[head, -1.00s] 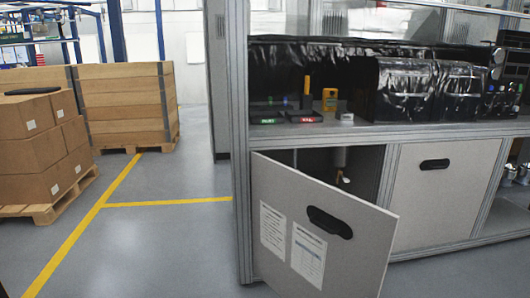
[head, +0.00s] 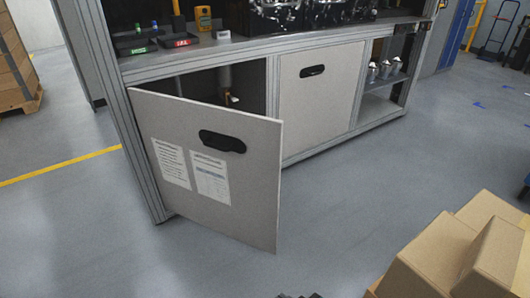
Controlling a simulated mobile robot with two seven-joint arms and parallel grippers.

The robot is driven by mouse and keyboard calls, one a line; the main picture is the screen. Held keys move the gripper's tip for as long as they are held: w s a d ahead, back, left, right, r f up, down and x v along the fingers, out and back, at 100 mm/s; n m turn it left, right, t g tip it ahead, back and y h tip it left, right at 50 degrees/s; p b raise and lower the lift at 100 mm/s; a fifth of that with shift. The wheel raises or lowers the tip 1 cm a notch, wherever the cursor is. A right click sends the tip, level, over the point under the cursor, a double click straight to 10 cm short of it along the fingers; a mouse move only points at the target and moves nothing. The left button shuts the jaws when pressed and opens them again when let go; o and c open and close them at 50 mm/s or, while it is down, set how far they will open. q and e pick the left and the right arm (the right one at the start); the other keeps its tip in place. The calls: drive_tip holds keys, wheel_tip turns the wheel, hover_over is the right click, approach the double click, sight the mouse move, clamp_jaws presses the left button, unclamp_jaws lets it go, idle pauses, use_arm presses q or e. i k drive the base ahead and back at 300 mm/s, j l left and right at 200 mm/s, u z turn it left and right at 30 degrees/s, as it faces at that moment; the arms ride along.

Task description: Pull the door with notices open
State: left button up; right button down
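The door with notices (head: 252,200) is a light grey panel at the lower left of the workbench cabinet. It stands partly open, its left edge by the cabinet post and its right edge swung out into the room. It has a black recessed handle (head: 222,141) and two white printed sheets, a left notice (head: 171,163) and a right notice (head: 211,178). Part of the dark cabinet inside shows above the door; the rest is hidden behind it. Neither gripper can be made out; a small dark shape at the bottom edge is too cut off to identify.
A second door (head: 318,95) with a black handle is closed to the right. Beyond it is an open shelf (head: 380,100) with metal parts. Cardboard boxes (head: 440,250) stand at the lower right. The grey floor before the door is clear.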

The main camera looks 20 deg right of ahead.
sight(216, 168)
drive_tip(key=i+l+z, duration=0.1)
drive_tip(key=i+l, duration=0.15)
drive_tip(key=i, duration=0.15)
drive_tip(key=i+l+z, duration=0.1)
drive_tip(key=i+l, duration=0.15)
drive_tip(key=i, duration=0.15)
drive_tip(key=i+l+z, duration=0.1)
drive_tip(key=i, duration=0.3)
drive_tip(key=i+l+z, duration=0.1)
drive_tip(key=i+l, duration=0.2)
drive_tip(key=i, duration=0.1)
